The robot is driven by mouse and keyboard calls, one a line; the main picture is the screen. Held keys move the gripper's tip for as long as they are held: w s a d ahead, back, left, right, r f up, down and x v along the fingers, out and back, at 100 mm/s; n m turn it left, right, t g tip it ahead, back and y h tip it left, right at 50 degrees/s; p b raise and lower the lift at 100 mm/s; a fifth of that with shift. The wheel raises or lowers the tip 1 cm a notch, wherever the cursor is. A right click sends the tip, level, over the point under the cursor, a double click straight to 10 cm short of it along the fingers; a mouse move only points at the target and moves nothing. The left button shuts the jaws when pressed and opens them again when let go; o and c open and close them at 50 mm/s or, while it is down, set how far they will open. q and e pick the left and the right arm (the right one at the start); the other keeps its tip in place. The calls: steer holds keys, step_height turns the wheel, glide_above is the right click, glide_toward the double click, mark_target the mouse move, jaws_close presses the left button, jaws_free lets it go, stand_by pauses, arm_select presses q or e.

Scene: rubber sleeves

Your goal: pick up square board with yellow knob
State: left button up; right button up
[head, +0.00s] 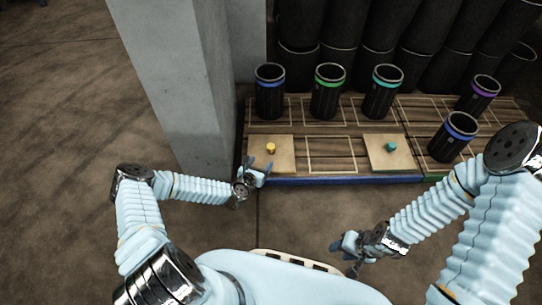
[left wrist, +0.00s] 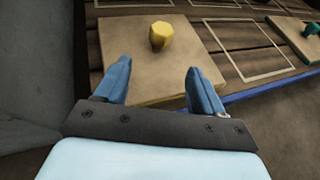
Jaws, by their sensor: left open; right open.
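The square board with the yellow knob (head: 281,155) lies flat on the wooden platform at its front left. Its yellow knob (head: 271,148) stands up near the board's middle. In the left wrist view the board (left wrist: 190,60) and its knob (left wrist: 161,36) are ahead of my fingertips. My left gripper (head: 258,170) is open and empty at the board's front left edge, and in the left wrist view its blue fingers (left wrist: 158,82) are spread apart with the knob beyond them. My right gripper (head: 343,250) is open and empty, away from the platform.
A second square board with a teal knob (head: 388,155) lies to the right. Black cups with blue (head: 270,95), green (head: 328,95), teal (head: 381,95) and other bands stand on the platform (head: 330,155). A grey pillar (head: 180,80) rises close on the left.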

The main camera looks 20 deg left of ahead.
mark_target(269, 151)
arm_select(q)
steer(key=b+x, duration=0.1)
steer(key=x, duration=0.9)
steer(key=shift+r+b, duration=0.1)
steer(key=shift+b, duration=0.25)
jaws_close()
